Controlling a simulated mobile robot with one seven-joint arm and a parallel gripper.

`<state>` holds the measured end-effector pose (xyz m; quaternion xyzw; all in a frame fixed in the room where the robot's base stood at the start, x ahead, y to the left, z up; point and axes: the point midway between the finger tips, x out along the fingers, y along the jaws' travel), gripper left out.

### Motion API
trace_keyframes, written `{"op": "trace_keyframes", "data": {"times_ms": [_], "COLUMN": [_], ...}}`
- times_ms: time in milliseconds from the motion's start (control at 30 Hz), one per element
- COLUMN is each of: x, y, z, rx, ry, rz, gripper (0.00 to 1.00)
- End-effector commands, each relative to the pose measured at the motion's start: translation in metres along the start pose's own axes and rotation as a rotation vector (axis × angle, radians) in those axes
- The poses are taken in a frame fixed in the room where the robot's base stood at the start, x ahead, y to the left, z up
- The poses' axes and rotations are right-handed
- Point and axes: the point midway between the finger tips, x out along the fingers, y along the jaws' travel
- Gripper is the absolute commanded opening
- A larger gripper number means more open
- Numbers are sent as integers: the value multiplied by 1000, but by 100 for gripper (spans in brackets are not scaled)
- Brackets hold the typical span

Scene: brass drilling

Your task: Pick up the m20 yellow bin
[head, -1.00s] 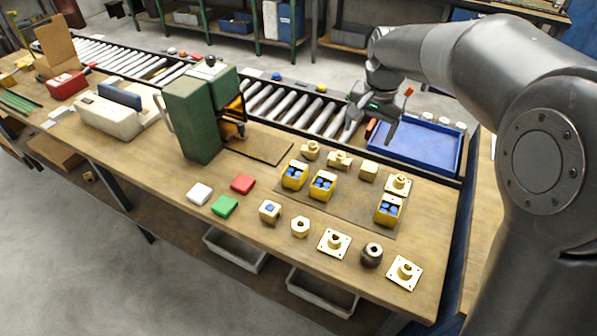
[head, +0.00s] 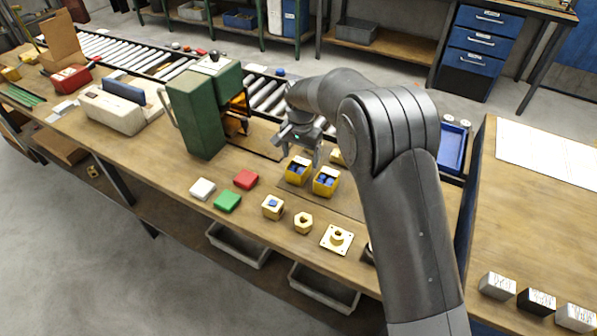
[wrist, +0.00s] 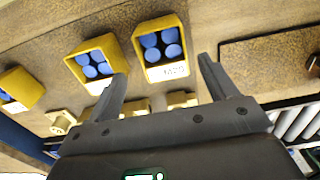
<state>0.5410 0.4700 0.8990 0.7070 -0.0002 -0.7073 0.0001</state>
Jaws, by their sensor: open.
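Yellow bins holding blue pieces stand on the brown mat (head: 347,202). In the wrist view, one yellow bin (wrist: 160,47) lies just beyond the fingertips, between them in the picture; its small, blurred label seems to read M20. It appears to be the left bin (head: 298,170) in the head view. A second yellow bin (wrist: 95,62) is beside it, partly behind a finger; it also shows in the head view (head: 326,181). A third yellow bin (wrist: 22,88) is at the wrist view's left edge, hidden by my arm in the head view. My gripper (head: 301,153) is open and empty above the left bin.
The green drilling machine (head: 195,110) stands left of my gripper. Brass fittings (head: 337,239) and red, green (head: 227,201) and white blocks lie on the table's front part. The roller conveyor (head: 265,95) and a blue tray (head: 453,148) are behind.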

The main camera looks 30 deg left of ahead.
Motion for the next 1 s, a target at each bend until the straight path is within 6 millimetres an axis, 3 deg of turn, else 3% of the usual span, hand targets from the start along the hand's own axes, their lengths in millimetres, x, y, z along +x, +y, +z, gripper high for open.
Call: {"op": "trace_keyframes", "data": {"times_ms": [267, 533, 767, 1000], "x": [19, 57, 61, 61], "y": [-1, -6, -6, -6], "z": [2, 4, 4, 4], "rx": [-1, 0, -1, 0], "ry": [-1, -1, 1, 0], "rz": [1, 1, 0, 0], "gripper": [78, 78, 78, 61]}}
